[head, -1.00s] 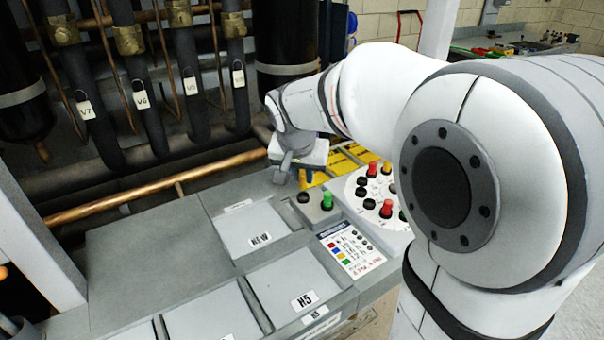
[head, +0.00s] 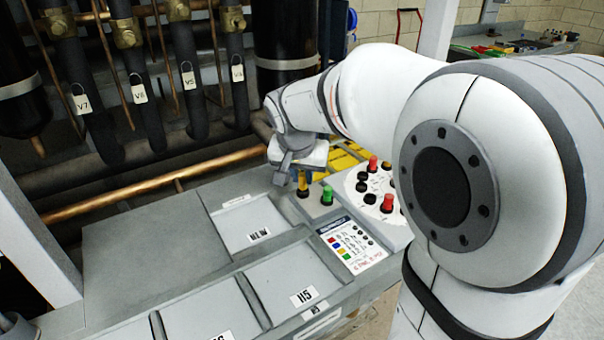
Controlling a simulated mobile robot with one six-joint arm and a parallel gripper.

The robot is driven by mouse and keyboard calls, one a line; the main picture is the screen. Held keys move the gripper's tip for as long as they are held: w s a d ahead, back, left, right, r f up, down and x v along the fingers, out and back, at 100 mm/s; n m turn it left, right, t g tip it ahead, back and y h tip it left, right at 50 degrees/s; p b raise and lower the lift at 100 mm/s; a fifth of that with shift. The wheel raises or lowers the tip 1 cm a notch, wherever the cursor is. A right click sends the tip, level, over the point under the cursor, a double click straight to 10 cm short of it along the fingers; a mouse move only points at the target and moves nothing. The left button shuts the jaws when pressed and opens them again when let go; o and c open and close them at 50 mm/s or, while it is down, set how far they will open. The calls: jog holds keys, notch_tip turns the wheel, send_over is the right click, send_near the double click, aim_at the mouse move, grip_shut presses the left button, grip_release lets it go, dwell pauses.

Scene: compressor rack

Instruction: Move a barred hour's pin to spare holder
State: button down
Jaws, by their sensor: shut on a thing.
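My gripper (head: 301,174) is shut on a yellow pin (head: 303,188) and points down over the holder block. The pin stands upright at the left black holder (head: 303,195); I cannot tell whether it is fully seated. A green pin (head: 327,195) stands in the holder to its right. My arm hides the dial's right part.
Grey labelled trays (head: 255,225) fill the bench at left and front. A copper pipe (head: 150,185) and tagged dark pipes (head: 190,100) stand behind. Yellow-black marking (head: 342,160) lies behind the gripper.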

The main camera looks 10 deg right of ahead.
jog(key=shift+f, duration=0.1)
jog(key=shift+f+b, duration=0.45)
jog(key=shift+b, duration=0.1)
jog(key=shift+f+b, duration=0.3)
jog(key=shift+b, duration=0.05)
dwell(0.6)
dwell(0.3)
jog(key=c, duration=1.3)
grip_release()
jog(key=shift+o, duration=0.2)
jog(key=shift+r, duration=0.1)
jog(key=v, duration=0.7)
jog(key=shift+r, duration=0.25)
jog(key=shift+s+a, duration=0.1)
